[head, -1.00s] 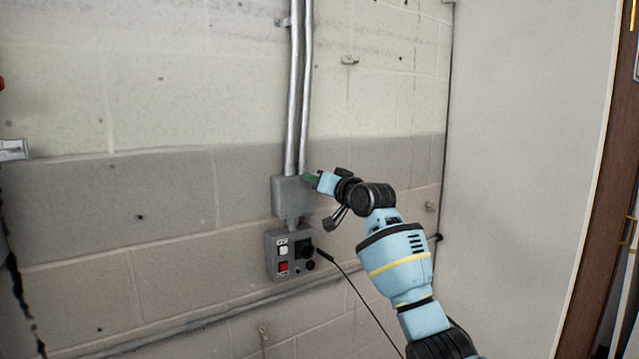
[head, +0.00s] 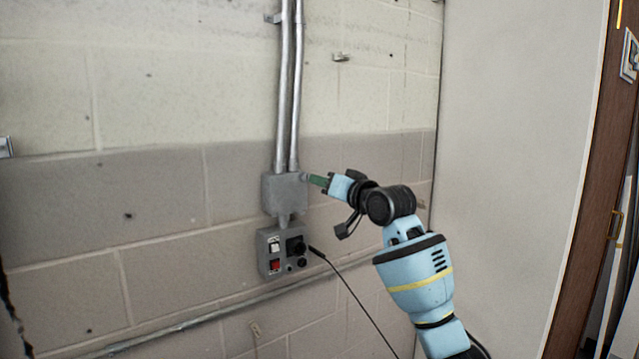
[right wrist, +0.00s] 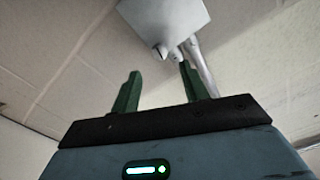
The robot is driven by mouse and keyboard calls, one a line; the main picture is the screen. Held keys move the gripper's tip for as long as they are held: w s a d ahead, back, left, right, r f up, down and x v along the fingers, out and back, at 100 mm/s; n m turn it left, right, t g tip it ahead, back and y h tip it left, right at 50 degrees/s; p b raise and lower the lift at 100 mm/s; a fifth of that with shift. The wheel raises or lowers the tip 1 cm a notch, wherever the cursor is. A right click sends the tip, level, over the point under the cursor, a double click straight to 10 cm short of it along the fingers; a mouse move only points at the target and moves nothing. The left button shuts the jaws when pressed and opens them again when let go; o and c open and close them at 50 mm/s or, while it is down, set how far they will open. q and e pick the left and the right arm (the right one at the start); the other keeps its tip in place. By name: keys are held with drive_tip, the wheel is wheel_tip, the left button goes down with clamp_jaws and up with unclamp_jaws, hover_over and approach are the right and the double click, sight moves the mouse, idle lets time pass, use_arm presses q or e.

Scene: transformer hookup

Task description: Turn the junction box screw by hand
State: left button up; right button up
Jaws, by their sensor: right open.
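The grey junction box (head: 284,196) is fixed to the wall below two metal conduits. In the right wrist view the box (right wrist: 165,20) is at the top, with a small round stub, apparently the screw (right wrist: 159,52), sticking out toward me. In the head view the screw (head: 304,177) is small at the box's upper right. My right gripper (head: 316,181) has green fingers pointing at that side of the box. In the right wrist view its fingers (right wrist: 160,78) are spread with nothing between them, and the stub lies beyond their tips, apart from them. My left gripper is out of view.
A grey control box (head: 283,250) with white and red buttons hangs just below, with a black cable (head: 350,290) running down right. A thin pipe (head: 215,315) crosses the wall low down. A pale panel (head: 510,150) stands to the right of my arm.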

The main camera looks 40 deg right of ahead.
drive_tip(key=shift+s, duration=0.45)
drive_tip(key=s+d+f+m+h+b, duration=0.1)
drive_tip(key=s+d+m+h+b, duration=0.3)
drive_tip(key=d, duration=0.4)
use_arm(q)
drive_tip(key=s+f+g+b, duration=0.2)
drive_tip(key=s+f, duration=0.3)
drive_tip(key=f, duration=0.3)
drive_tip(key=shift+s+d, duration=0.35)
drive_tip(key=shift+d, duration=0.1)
use_arm(e)
drive_tip(key=w+a+r+m+y, duration=0.1)
drive_tip(key=w+a+y, duration=0.3)
drive_tip(key=a, duration=0.4)
drive_tip(key=shift+m, duration=0.5)
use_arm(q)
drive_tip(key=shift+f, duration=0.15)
use_arm(e)
drive_tip(key=shift+w, duration=0.1)
